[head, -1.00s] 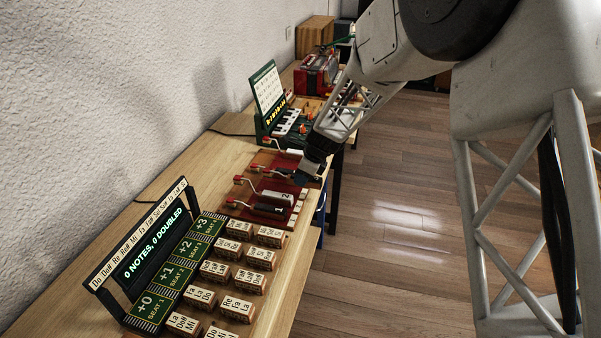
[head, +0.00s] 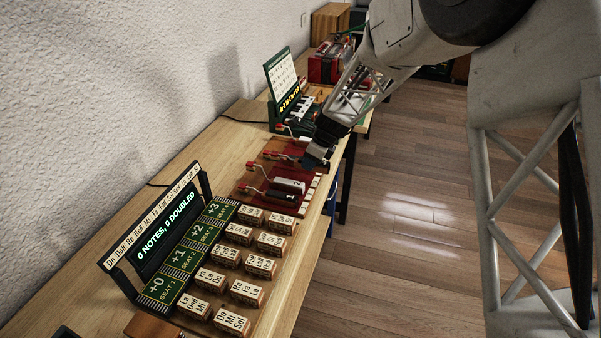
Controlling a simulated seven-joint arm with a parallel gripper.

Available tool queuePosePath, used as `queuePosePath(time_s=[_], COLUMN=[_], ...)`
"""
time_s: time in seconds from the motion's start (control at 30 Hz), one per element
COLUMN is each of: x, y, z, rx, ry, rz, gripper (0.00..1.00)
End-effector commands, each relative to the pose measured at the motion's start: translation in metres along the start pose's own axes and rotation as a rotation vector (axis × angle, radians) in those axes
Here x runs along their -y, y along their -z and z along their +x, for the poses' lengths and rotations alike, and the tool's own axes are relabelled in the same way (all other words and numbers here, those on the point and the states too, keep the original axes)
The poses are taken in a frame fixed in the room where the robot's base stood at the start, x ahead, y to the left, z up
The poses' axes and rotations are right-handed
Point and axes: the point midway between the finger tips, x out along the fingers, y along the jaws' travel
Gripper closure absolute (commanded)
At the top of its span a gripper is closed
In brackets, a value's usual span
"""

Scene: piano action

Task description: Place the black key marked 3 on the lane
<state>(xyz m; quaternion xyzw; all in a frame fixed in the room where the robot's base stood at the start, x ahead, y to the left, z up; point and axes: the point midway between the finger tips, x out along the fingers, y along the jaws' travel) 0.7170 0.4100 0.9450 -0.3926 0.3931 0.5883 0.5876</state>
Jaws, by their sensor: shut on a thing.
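My gripper (head: 313,158) is over the far right part of the red board (head: 247,188), shut on a small dark piece. The piece is mostly hidden by the fingers. No 3 can be read on it, but it fits the black key. A black key marked 1 (head: 277,198) and a light grey key marked 2 (head: 290,185) lie side by side on the near part of the board. I cannot tell whether the held piece touches the board.
Red-tipped levers (head: 243,187) stand along the board's left side, with small white blocks (head: 311,191) on its right edge. A green keyboard toy (head: 283,92) stands behind. Nearer are lettered wooden blocks (head: 240,234) and a display (head: 165,232). Open floor lies right of the table.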

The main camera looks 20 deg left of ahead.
Motion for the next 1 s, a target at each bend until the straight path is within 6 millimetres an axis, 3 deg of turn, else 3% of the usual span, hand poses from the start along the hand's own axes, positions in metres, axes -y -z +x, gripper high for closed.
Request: queuePosePath(time_s=[0.2, 0.4, 0.8, 1.0], x=[0.008, 0.012, 0.012, 0.012], y=[-0.047, -0.074, -0.077, -0.071], z=[-0.009, -0.013, -0.014, 0.0], rx=[0.001, 0.0, 0.0, 0.0], ry=[0.002, 0.002, 0.001, 0.0], rz=[-0.005, -0.001, 0.0, 0.002], gripper=[0.99, 0.99, 0.99, 0.99])
